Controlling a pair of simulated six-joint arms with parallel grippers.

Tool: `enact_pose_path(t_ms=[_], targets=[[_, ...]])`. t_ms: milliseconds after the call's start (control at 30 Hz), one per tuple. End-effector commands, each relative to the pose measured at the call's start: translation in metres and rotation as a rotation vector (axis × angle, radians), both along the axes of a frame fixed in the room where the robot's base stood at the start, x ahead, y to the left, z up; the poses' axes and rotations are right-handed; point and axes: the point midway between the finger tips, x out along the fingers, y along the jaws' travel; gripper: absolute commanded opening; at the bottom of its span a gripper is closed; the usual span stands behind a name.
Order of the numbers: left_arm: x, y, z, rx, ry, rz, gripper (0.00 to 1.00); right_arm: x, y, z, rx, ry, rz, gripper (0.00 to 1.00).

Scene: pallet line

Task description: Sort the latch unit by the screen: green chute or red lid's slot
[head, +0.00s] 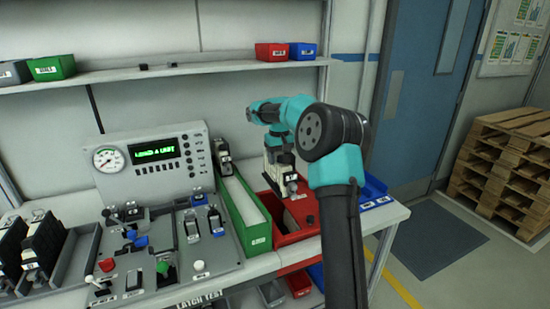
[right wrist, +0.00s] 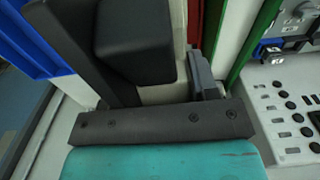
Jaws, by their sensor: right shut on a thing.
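My right gripper (head: 277,146) is shut on a cream-and-dark latch unit (head: 281,172) in the head view. The unit is upright at the red bin (head: 284,238); I cannot tell whether its lower end is in the lid's slot or just above it. The red lid (head: 303,207) has a grey knob. The green chute (head: 259,230) runs just left of the bin, with another dark-and-pale unit (head: 223,155) by its far end. The screen (head: 156,149) shows green text that seems to read "LOAD A UNIT". In the right wrist view, dark fingers (right wrist: 165,60) partly hide the pale unit. My left gripper is out of view.
The test panel (head: 180,262) with switches, levers and clamps fills the bench left of the chute. Several units stand in a rack (head: 75,262) at far left. A blue tray (head: 374,190) is right of the red bin. A shelf (head: 190,69) with small bins hangs behind.

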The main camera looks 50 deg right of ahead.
Motion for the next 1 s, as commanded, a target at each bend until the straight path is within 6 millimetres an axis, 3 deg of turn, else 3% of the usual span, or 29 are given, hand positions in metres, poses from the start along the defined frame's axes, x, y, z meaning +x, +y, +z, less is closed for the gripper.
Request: enact_pose_path(t_ms=[467,1000], targets=[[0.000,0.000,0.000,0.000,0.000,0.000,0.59,0.000,0.000,-0.004,0.000,-0.001,0.000,0.02],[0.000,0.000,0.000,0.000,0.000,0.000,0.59,0.001,0.000,-0.039,-0.001,0.000,0.001,0.02]])
